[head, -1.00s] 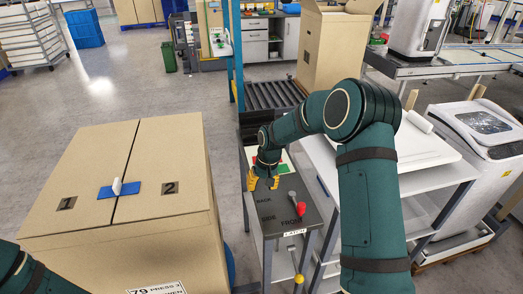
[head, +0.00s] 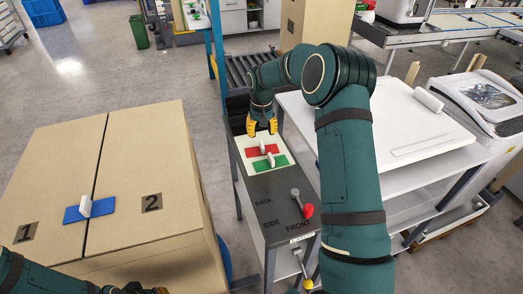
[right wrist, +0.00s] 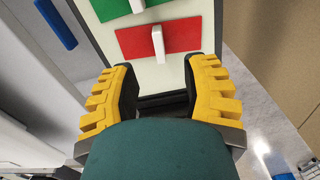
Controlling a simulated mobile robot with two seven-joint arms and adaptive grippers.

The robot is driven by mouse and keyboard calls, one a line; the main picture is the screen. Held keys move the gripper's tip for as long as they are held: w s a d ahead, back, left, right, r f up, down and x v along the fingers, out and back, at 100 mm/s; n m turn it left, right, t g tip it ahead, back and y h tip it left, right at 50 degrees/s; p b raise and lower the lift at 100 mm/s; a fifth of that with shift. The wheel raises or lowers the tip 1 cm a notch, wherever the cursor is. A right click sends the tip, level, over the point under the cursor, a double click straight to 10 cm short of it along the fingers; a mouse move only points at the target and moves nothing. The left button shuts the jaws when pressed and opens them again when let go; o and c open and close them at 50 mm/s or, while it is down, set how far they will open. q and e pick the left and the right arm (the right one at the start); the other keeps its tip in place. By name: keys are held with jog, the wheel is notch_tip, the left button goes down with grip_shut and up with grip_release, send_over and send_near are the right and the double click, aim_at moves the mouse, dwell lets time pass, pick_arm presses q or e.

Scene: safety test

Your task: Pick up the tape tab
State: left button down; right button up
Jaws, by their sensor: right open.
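A red tape strip (head: 264,148) and a green tape strip (head: 267,164), each with a raised white tab, lie on a white panel (head: 241,157) on the narrow grey stand. A blue strip (head: 74,214) with a white tab (head: 84,205) crosses the seam of the large carton. My right gripper (head: 262,131) is open and empty at the far end of the panel, just beyond the red strip. In the right wrist view the red strip's white tab (right wrist: 158,43) is ahead of the spread fingers. My left gripper (head: 138,289) shows only partly at the bottom edge.
The large carton (head: 150,240) stands at left. A red-knobbed lever (head: 307,211) rises from the stand's near end. A white-topped table (head: 445,135) is close on the right, and a roller conveyor (head: 245,70) lies behind. Open floor separates carton and stand.

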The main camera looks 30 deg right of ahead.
aim_at(262, 145)
jog(key=f, duration=0.2)
jog(key=f+b, duration=0.1)
jog(key=f, duration=0.4)
jog(key=shift+s+f, duration=0.1)
jog(key=shift+s, duration=0.2)
grip_shut()
